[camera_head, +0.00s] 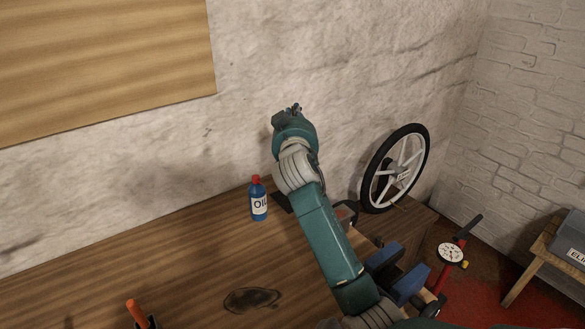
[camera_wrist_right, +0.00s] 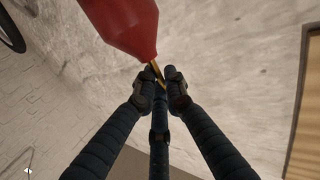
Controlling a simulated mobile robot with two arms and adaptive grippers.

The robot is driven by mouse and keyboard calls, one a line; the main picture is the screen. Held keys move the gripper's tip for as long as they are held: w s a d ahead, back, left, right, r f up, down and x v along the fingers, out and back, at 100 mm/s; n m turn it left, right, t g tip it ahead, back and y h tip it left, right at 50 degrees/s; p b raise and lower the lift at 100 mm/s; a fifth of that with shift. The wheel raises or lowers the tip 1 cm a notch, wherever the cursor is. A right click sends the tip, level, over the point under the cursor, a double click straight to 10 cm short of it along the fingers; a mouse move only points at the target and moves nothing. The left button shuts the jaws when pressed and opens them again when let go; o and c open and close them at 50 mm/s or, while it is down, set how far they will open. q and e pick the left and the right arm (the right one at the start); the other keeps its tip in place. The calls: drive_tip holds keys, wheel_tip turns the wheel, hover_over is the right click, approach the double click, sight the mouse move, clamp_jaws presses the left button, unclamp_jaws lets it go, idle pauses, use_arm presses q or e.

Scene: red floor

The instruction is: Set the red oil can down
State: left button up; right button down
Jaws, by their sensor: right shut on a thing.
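The red oil can (camera_wrist_right: 125,22) fills the top of the right wrist view, cut off by the upper edge. Its thin brass-coloured spout (camera_wrist_right: 155,70) points down into my right gripper (camera_wrist_right: 160,84), whose dark fingers are shut on it. In the head view my right gripper (camera_head: 293,108) is at the end of the raised teal arm, in front of the wall and above the bench's back edge. The can is not visible there, hidden by my arm or wrist. My left gripper is not in view.
On the wooden bench (camera_head: 190,270) stand a blue oil bottle (camera_head: 259,203) with a red cap, left of my arm, and a spoked wheel (camera_head: 370,185) at right. A blue vise (camera_head: 398,275) is at the right edge. The bench's left part is largely clear, with a dark stain (camera_head: 252,299).

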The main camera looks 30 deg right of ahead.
wheel_tip(320, 180, down, 5)
drive_tip(key=shift+f, duration=0.15)
wheel_tip(320, 180, down, 2)
drive_tip(key=shift+w+d+f, duration=0.1)
drive_tip(key=shift+w+f, duration=0.05)
drive_tip(key=shift+f, duration=0.05)
wheel_tip(320, 180, down, 3)
drive_tip(key=shift+f, duration=0.45)
wheel_tip(320, 180, down, 3)
drive_tip(key=shift+r, duration=0.15)
drive_tip(key=shift+f+b, duration=0.3)
drive_tip(key=shift+f, duration=0.35)
drive_tip(key=c, duration=1.8)
unclamp_jaws()
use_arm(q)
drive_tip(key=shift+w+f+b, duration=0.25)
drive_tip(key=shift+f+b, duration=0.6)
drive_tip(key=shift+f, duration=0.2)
use_arm(e)
drive_tip(key=v, duration=1.2)
drive_tip(key=shift+r, duration=0.15)
